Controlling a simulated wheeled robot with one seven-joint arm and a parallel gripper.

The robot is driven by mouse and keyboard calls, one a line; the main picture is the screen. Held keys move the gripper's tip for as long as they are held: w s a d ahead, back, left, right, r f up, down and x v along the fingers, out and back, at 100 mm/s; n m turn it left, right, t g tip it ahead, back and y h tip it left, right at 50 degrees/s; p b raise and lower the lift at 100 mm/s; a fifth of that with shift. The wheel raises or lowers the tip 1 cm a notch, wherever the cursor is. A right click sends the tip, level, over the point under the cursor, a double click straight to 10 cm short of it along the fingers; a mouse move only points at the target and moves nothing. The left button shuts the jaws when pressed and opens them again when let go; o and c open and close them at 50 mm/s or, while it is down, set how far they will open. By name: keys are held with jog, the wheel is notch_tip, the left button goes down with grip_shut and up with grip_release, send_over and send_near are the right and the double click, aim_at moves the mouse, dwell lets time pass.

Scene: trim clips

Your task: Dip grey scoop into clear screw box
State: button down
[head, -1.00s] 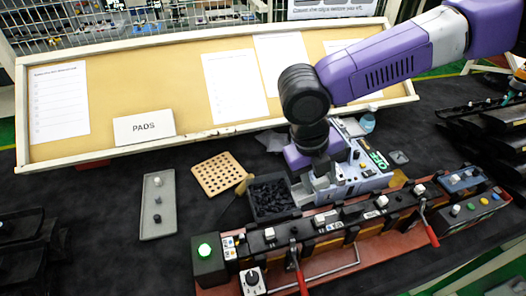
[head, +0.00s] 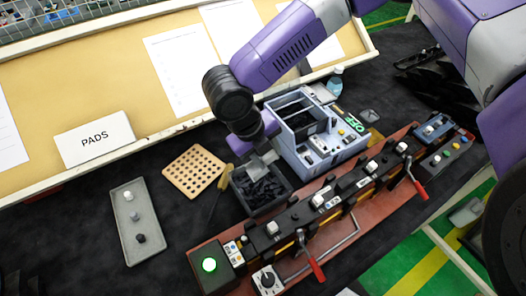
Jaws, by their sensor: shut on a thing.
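My gripper (head: 262,160) points down at the near end of the purple arm, over the back part of a dark open bin (head: 284,200). The bin holds many small dark pieces (head: 262,191). A grey piece shows at the fingertips; I take it as the grey scoop (head: 264,166), which the gripper is shut on, but it blends with the grey fingers. Its lower end is at or just above the dark pieces; I cannot tell if it touches. I cannot make out a clear screw box; this bin looks dark, not clear.
A blue-grey box unit (head: 330,150) stands close to the right of the bin. A perforated tan board (head: 193,171) lies to its left, and a grey tray (head: 138,222) lies further left. A clamp rail with red levers (head: 316,270) runs in front.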

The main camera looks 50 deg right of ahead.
aim_at(258, 169)
jog(key=shift+w+a+f+h+b, duration=0.1)
jog(key=shift+f+h+b, duration=0.05)
jog(key=shift+f+b, duration=0.3)
jog(key=shift+a+f+h+b, duration=0.1)
jog(key=shift+f+h+b, duration=0.05)
jog(key=shift+f+b, duration=0.25)
jog(key=shift+w+a+f+g+h+b, duration=0.15)
jog(key=shift+f+h+b, duration=0.15)
jog(key=shift+f+b, duration=0.4)
jog(key=shift+a+f+g+h+b, duration=0.1)
jog(key=shift+f+g+h+b, duration=0.2)
jog(key=shift+b, duration=0.65)
jog(key=shift+w+a+f+g+h+b, duration=0.15)
jog(key=shift+f+h+b, duration=0.15)
jog(key=shift+f+b, duration=0.4)
jog(key=shift+w+a+f+b, duration=0.1)
jog(key=shift+a+f+b, duration=0.2)
jog(key=shift+f, duration=0.6)
jog(key=shift+w+a+f+b, duration=0.15)
jog(key=shift+a+f, duration=0.25)
jog(key=shift+f, duration=0.45)
jog(key=shift+s, duration=0.1)
notch_tip(258, 169, up, 6)
jog(key=p, duration=0.6)
jog(key=shift+f, duration=0.15)
jog(key=shift+r+p, duration=0.7)
jog(key=shift+r, duration=0.5)
